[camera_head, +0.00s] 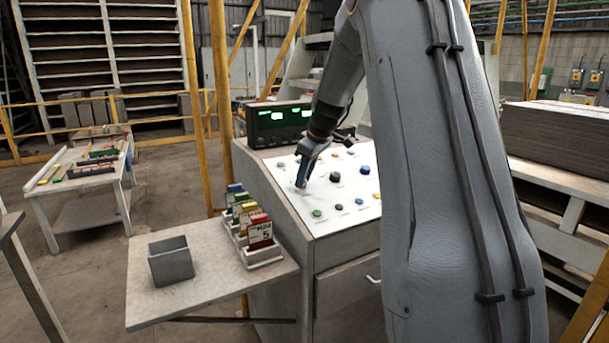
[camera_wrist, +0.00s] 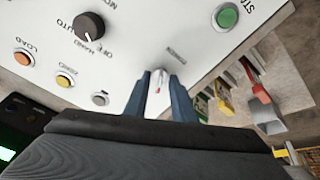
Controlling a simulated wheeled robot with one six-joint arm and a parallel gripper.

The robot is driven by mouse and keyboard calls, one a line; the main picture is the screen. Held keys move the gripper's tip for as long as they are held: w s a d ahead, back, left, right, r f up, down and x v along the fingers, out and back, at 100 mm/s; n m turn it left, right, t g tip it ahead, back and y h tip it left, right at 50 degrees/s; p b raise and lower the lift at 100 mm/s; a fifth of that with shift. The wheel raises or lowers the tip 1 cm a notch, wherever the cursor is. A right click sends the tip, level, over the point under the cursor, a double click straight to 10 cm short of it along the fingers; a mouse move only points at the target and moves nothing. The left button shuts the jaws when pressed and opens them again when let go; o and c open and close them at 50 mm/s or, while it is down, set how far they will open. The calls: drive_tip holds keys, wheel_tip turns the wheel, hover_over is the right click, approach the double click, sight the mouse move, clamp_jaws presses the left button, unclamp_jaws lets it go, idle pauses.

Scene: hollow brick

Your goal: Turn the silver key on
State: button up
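The silver key (camera_wrist: 158,83) shows in the wrist view as a small pale piece with a red mark, on the white top of the control panel (camera_wrist: 190,22). My gripper (camera_wrist: 160,78) has its two blue fingers apart, one on each side of the key. I see a gap between them and cannot tell whether either finger touches the key. In the head view my gripper (camera_head: 301,184) points down at the left part of the panel (camera_head: 345,215) and hides the key there.
A black selector knob (camera_wrist: 91,30), a green button (camera_wrist: 226,16), a yellow button (camera_wrist: 65,80) and an orange button (camera_wrist: 24,58) surround the spot. A card rack (camera_head: 263,255) and a grey box (camera_head: 171,262) stand on the side shelf. A display (camera_head: 278,122) stands behind the panel.

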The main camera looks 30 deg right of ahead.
clamp_jaws()
drive_tip(key=shift+m, duration=0.5)
drive_tip(key=m, duration=0.4)
drive_tip(key=shift+a+m+h, duration=0.1)
drive_tip(key=shift+m+h, duration=0.3)
drive_tip(key=m+h, duration=0.1)
drive_tip(key=m, duration=0.5)
drive_tip(key=shift+a+p, duration=0.1)
drive_tip(key=shift+p, duration=0.2)
drive_tip(key=shift+m, duration=0.4)
unclamp_jaws()
